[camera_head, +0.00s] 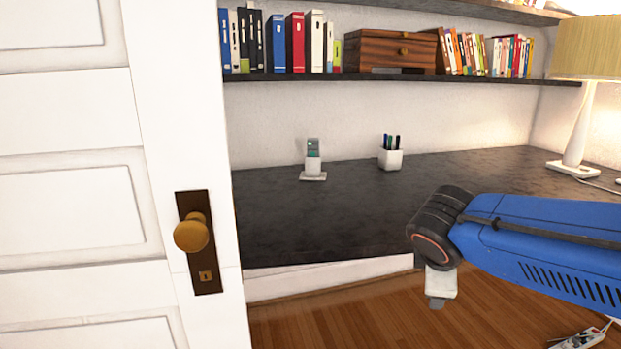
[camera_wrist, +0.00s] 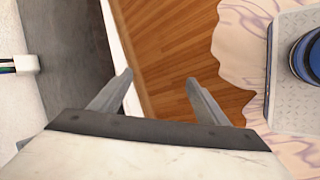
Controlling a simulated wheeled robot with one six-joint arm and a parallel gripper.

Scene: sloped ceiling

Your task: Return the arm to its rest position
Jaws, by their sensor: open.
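My blue arm (camera_head: 540,240) reaches in from the right in the head view, in front of the dark desk. Its dark joint is near the picture's middle right, with a pale part hanging below it. In the wrist view my gripper (camera_wrist: 160,82) is open, with two grey fingers spread apart. Nothing is between the fingers; the wooden floor (camera_wrist: 180,50) shows behind them.
A white door (camera_head: 70,200) with a brass knob (camera_head: 191,236) fills the left. The dark desk (camera_head: 340,220) holds a phone (camera_head: 313,160), a pen cup (camera_head: 390,158) and a lamp (camera_head: 578,130). A power strip (camera_head: 580,338) lies on the floor.

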